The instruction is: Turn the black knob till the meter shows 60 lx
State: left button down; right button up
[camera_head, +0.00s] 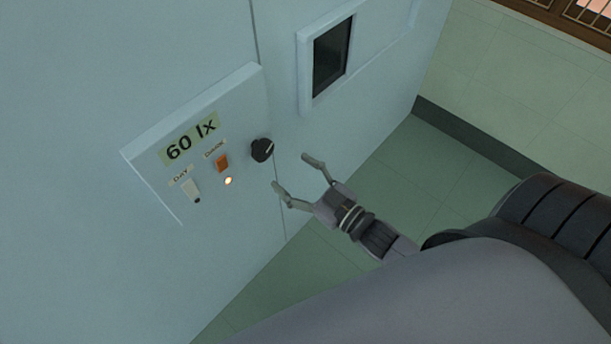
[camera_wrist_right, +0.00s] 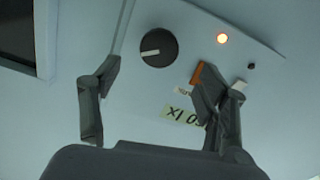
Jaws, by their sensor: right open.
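The black knob (camera_head: 262,150) sits on a pale wall panel (camera_head: 232,97). In the right wrist view the knob (camera_wrist_right: 159,48) has a white pointer line and lies beyond the fingers, between their directions. The meter (camera_head: 189,139) reads 60 lx; it shows upside down and partly covered in the right wrist view (camera_wrist_right: 182,115). My right gripper (camera_head: 293,172) is open and empty, with its fingers spread and apart from the knob. My left gripper is not in view.
A framed dark window (camera_head: 331,57) is in the wall above right. Green tiled floor (camera_head: 400,190) lies below.

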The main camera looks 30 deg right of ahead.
jog(key=shift+v, duration=1.6)
jog(key=s+d+f+m+g+h, duration=0.1)
jog(key=s+d+f+g+h, duration=0.1)
jog(key=f, duration=0.8)
jog(key=s+d+f+m+g+h, duration=0.1)
jog(key=s+f+g, duration=0.2)
jog(key=f, duration=0.7)
jog(key=s+d+f+m+g+h, duration=0.1)
jog(key=s+d+f+g+h, duration=0.1)
jog(key=f, duration=0.8)
jog(key=s+f+g, duration=0.4)
jog(key=s+f, duration=0.5)
jog(key=s, duration=0.3)
jog(key=s+f+g+h, duration=0.1)
jog(key=s+f+g, duration=0.4)
jog(key=s+f, duration=0.3)
jog(key=s+a, duration=0.1)
jog(key=s, duration=0.3)
jog(key=shift+f, duration=0.4)
jog(key=shift+s, duration=0.1)
